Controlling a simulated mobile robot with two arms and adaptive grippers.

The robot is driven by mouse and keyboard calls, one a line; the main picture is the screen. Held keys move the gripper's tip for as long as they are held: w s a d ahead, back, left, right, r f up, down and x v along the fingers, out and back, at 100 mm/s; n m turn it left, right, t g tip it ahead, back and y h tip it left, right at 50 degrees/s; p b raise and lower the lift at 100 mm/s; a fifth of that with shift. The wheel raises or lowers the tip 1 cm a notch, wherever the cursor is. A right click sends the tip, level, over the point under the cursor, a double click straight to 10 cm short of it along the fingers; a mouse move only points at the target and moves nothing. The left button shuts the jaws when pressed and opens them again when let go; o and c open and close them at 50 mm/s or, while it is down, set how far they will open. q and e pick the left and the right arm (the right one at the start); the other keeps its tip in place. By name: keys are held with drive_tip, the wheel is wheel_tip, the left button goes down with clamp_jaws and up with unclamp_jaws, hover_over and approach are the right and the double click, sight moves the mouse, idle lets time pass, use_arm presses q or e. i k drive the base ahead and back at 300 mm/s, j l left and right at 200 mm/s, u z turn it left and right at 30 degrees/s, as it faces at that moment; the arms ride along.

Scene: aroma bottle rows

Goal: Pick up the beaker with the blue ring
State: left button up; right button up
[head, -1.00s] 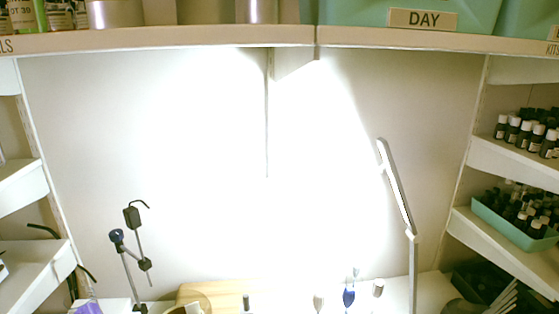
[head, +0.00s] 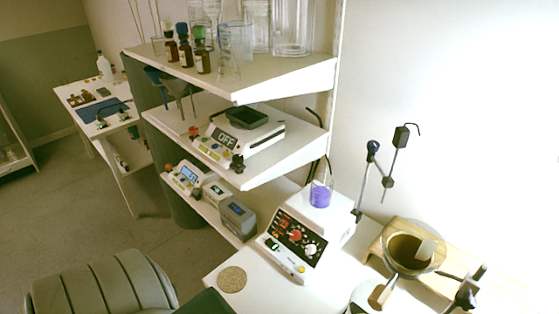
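A small clear beaker (head: 320,192) with purple contents stands on the white top of an instrument with knobs and a dark panel (head: 292,241). I cannot make out a blue ring on it. Several clear glass vessels stand on the top shelf, among them a flared one (head: 229,62) and a wide one (head: 293,30). No blue ring is clear on these either. Neither of my grippers is in view.
A shelf unit (head: 285,88) holds brown bottles (head: 186,55), a balance reading OFF (head: 238,138) and small devices (head: 187,176). A bowl (head: 410,250) sits in a wooden stand beside clamp rods (head: 372,160). A round cork mat (head: 232,279) lies at the bench's front.

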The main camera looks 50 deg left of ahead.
sight(323, 183)
drive_tip(key=k+j+u, duration=0.1)
drive_tip(key=u, duration=0.95)
